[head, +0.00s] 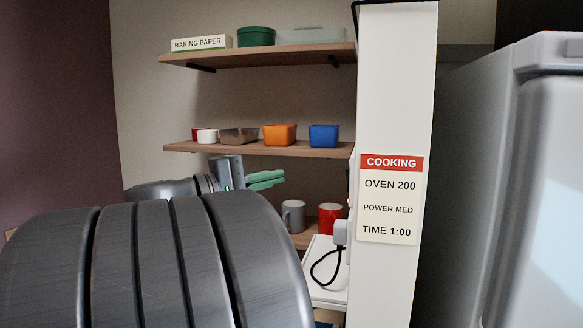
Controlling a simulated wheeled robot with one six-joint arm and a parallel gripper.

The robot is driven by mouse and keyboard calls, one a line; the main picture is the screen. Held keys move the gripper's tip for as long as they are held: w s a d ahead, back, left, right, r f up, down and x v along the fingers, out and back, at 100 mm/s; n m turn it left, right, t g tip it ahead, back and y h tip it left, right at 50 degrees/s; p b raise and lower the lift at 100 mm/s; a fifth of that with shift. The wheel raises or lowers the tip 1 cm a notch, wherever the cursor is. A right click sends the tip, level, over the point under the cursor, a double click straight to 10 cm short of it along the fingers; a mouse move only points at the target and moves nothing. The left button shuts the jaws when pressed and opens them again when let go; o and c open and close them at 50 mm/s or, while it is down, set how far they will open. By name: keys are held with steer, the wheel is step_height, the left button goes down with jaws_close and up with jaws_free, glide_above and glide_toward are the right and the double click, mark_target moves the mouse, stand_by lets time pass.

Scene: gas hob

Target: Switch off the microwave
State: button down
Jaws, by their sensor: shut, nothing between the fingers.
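No microwave can be made out for certain in the head view. A white flat-topped surface (322,268) shows low in the middle, partly hidden; I cannot tell whether it is an appliance. A white plug (340,232) with a black cord (318,272) sits at the side of the white upright panel (396,90), just above that surface. My gripper (282,179), with green fingers, is shut and empty. It appears left of the panel, above the mugs in the picture. My own grey arm fills the lower left and hides what is behind it.
The panel bears a cooking sign (390,200). A grey mug (293,215) and a red mug (330,218) stand on a low shelf. The middle shelf (190,147) holds several small containers, including an orange one (280,134). A large grey appliance (480,180) stands right.

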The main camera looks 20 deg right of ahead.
steer(key=s+p+x, duration=0.3)
steer(key=p+x, duration=0.1)
steer(key=x, duration=0.8)
steer(key=shift+w+d, duration=0.2)
steer(key=shift+d, duration=0.5)
steer(key=shift+r, duration=0.15)
steer(key=shift+s+d+r, duration=0.1)
steer(key=shift+d, duration=0.05)
steer(key=shift+b, duration=0.3)
